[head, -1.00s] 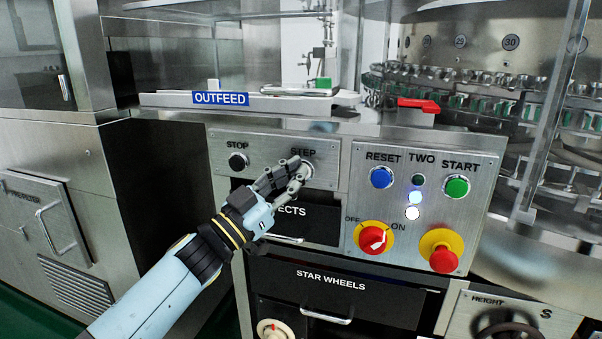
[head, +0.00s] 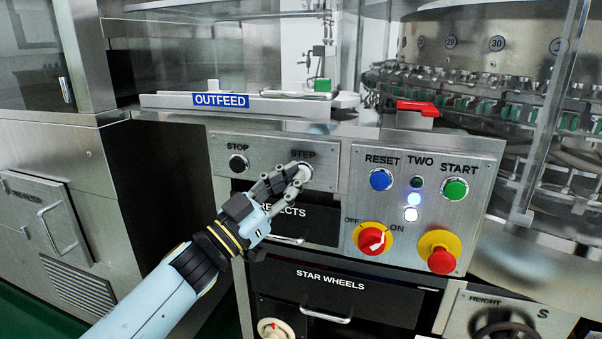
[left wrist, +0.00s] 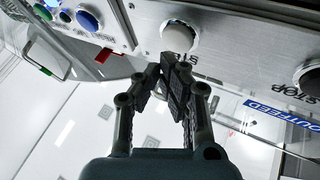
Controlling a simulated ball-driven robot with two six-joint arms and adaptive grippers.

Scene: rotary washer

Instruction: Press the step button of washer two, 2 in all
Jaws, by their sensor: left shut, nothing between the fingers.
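The control panel marked TWO (head: 425,165) belongs to washer two. The pale STEP button (head: 306,170) is on the panel to its left, under the STEP label. It also shows as a white round button in the left wrist view (left wrist: 178,37). My left gripper (head: 298,180) is shut and empty, its tips just in front of and slightly below the STEP button. In the left wrist view the shut fingertips (left wrist: 172,62) lie just short of the button and partly cover its label; contact cannot be told for certain. My right gripper is not in view.
The black STOP button (head: 238,162) is left of STEP. Blue RESET (head: 381,179), green START (head: 455,189), a red rotary switch (head: 372,239) and a red mushroom button (head: 441,259) are at right. The OUTFEED ledge (head: 270,103) juts out above.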

